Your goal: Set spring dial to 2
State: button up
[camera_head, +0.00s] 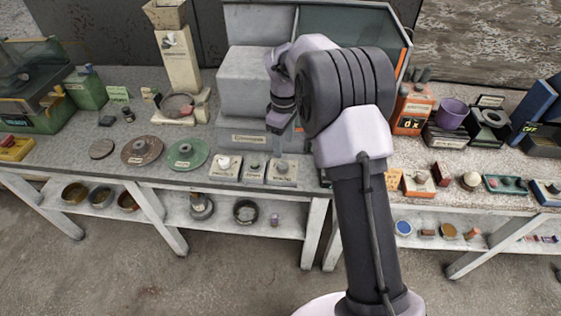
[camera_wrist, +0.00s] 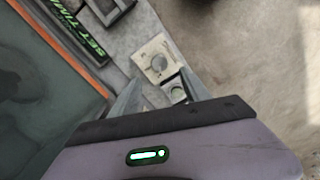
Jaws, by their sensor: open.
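Three small pale boxes with round knobs stand in a row at the front edge of the grey table: a left box (camera_head: 226,166), a middle box (camera_head: 254,169) and a right box (camera_head: 284,172). Their labels are too small to read, so I cannot tell which is the spring dial. My gripper (camera_head: 277,142) is just behind and above the right box, pointing down. In the wrist view its open fingers (camera_wrist: 162,95) show with nothing held between them. A pale square plate with a round knob (camera_wrist: 158,61) lies beyond the fingertips; a smaller round knob (camera_wrist: 178,94) shows between them.
A grey machine (camera_head: 250,85) stands behind my gripper. Green (camera_head: 187,154) and brown (camera_head: 141,151) discs lie to the left. An orange box (camera_head: 413,112) and a purple cup (camera_head: 451,113) stand to the right. A dark panel with green lettering (camera_wrist: 82,28) shows in the wrist view.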

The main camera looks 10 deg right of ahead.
aim_at(283, 165)
notch_tip(283, 165, down, 10)
jog(key=b, duration=0.2)
jog(key=shift+w+b, duration=0.1)
jog(key=shift+b, duration=0.3)
jog(key=shift+c, duration=0.4)
grip_shut()
